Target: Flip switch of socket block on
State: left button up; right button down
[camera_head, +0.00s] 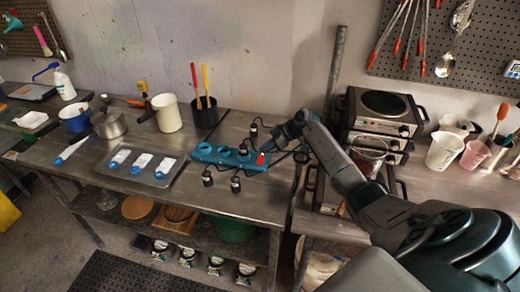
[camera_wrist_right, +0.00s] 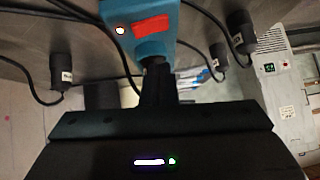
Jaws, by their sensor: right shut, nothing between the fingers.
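The blue socket block (camera_head: 228,157) lies on the metal table, with a red switch (camera_head: 260,159) at its right end. In the right wrist view the block (camera_wrist_right: 188,12) comes in from the top, and its red switch (camera_wrist_right: 151,26) is near the end facing me. A small round light (camera_wrist_right: 120,30) beside the switch looks bright. My right gripper (camera_head: 270,148) is shut and empty, its tips (camera_wrist_right: 155,66) right at the switch end of the block. I cannot tell whether they touch it. My left gripper is not in view.
Black plugs on cables (camera_head: 207,178) lie around the block, and more plugs (camera_wrist_right: 240,32) show in the right wrist view. A tray (camera_head: 150,178) with white packets is to the left. A black pot (camera_head: 204,112) stands behind; hot plates (camera_head: 382,112) stand to the right.

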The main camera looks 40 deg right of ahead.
pick_arm(q)
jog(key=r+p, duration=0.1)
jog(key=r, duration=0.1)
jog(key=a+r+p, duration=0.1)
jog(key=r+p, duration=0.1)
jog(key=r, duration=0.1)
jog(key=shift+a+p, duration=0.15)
jog(key=shift+p, duration=0.15)
pick_arm(e)
jog(key=s+a+v, duration=0.1)
jog(key=v, duration=0.8)
jog(key=shift+s+r, duration=0.25)
jog(key=shift+r, duration=0.1)
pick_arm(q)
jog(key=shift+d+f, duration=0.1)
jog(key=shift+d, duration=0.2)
